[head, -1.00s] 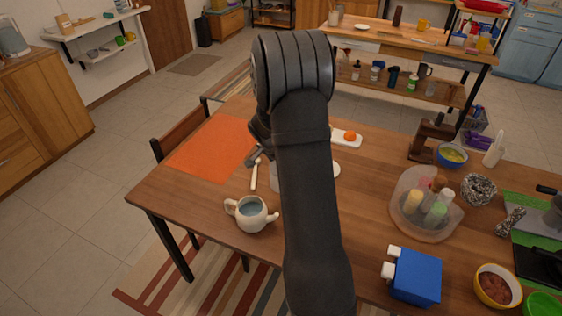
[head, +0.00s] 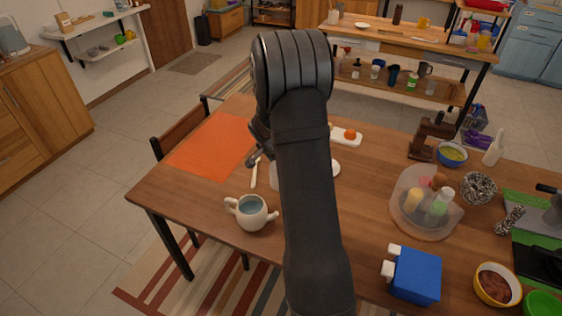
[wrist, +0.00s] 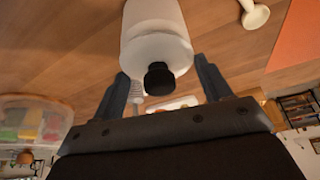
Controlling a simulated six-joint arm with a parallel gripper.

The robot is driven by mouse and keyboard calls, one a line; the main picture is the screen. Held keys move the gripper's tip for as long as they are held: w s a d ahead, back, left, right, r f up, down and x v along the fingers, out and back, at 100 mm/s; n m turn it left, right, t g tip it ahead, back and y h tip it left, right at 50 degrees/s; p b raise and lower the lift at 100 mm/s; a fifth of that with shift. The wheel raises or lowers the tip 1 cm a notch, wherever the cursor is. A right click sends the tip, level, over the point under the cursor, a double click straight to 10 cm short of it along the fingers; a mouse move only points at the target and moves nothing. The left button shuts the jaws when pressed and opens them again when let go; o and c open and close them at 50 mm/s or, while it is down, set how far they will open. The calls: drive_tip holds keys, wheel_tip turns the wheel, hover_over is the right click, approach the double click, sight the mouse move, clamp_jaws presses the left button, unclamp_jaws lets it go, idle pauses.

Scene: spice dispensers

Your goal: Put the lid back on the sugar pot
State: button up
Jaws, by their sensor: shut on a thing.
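In the wrist view, my gripper (wrist: 160,72) has its two fingers on either side of a white rounded lid (wrist: 150,52) with a black knob (wrist: 159,79), and is shut on it. A white cylindrical body (wrist: 152,12), which looks like the sugar pot, shows directly behind the lid in line with it. I cannot tell whether the lid touches it or is a little apart. In the head view, my arm hides most of this spot; only a pale sliver of the pot (head: 273,177) shows left of my arm.
A two-handled white pot (head: 251,212) stands near the front edge. A slim pale utensil (head: 254,174) lies by the orange mat (head: 210,146). A white disc (head: 334,169) lies right of my arm. A bowl of shakers (head: 402,216) and a blue box (head: 415,276) stand further right.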

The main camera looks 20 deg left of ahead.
drive_tip(key=o, duration=1.1)
drive_tip(key=shift+c, duration=0.2)
drive_tip(key=v, duration=1.7)
drive_tip(key=shift+s, duration=0.2)
drive_tip(key=shift+a+r, duration=0.15)
drive_tip(key=x, duration=1.7)
drive_tip(key=shift+w, duration=0.15)
drive_tip(key=shift+r, duration=0.1)
